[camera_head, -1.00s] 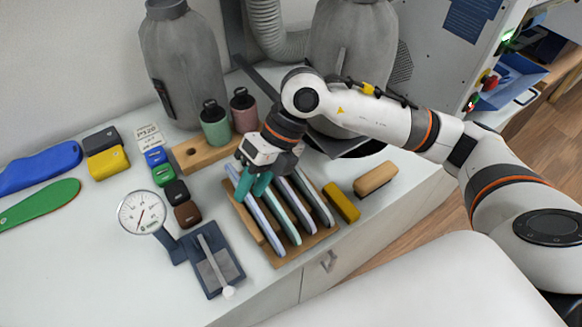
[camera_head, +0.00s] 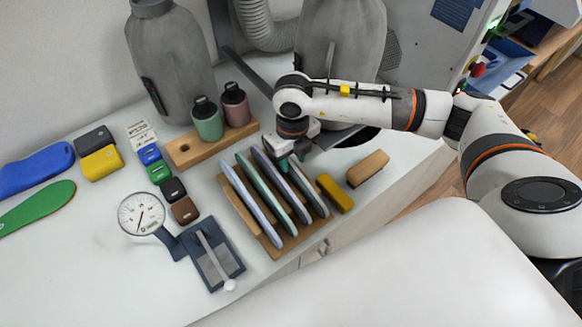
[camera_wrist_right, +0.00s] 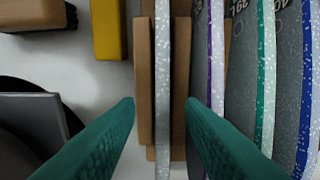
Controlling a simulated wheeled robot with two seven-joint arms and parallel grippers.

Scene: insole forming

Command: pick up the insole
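Several thin insoles stand on edge in a wooden rack (camera_head: 284,246) in the head view. From left to right they are a light blue insole (camera_head: 250,200), a green insole (camera_head: 268,195), a purple insole (camera_head: 287,195) and a grey insole (camera_head: 309,190). My right gripper (camera_head: 290,165) is over the far end of the rack, near the grey insole. In the right wrist view the teal fingers of this gripper (camera_wrist_right: 160,102) are apart, one to each side of the grey insole (camera_wrist_right: 164,60). Contact is not visible. My left gripper is out of view.
A yellow block (camera_head: 335,193) and a wooden-backed brush (camera_head: 368,168) lie right of the rack. A dial gauge (camera_head: 141,213) stands to the left. Two bottles (camera_head: 208,120) stand in a wooden holder behind. Bare counter lies at front left.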

